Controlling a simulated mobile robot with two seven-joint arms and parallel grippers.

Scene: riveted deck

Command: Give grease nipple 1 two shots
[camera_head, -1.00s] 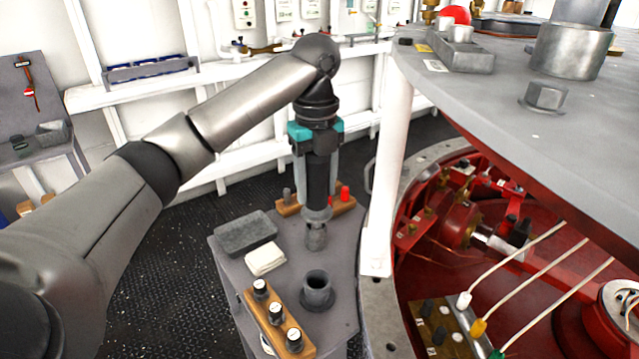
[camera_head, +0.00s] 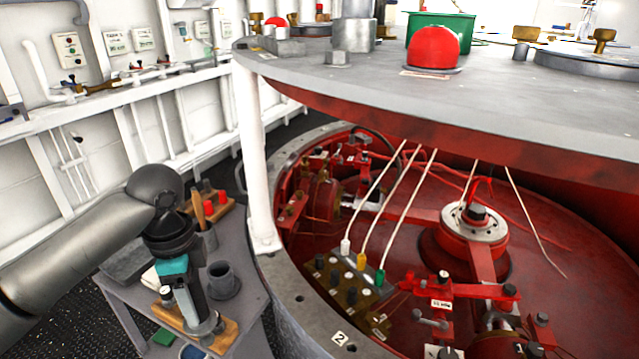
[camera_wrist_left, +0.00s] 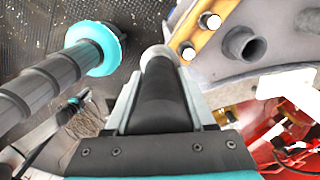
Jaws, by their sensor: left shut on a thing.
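My left gripper (camera_head: 200,312) points down over the small grey side table (camera_head: 262,305) at the lower left. It is shut on a dark cylindrical tool with a grey metal end (camera_head: 208,327). In the left wrist view the tool's black body (camera_wrist_left: 162,98) lies between the fingers, its pale metal tip beyond them. I cannot pick out grease nipple 1. A plate marked 2 (camera_head: 340,338) sits on the pit's grey rim. My right gripper is out of view.
A grey cup-like socket (camera_head: 223,285) stands on the side table. A white post (camera_head: 252,150) and the overhanging grey round plate (camera_head: 480,95) bound the red pit (camera_head: 400,230). White, yellow and green-ended lines run to a valve block (camera_head: 350,280) inside.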

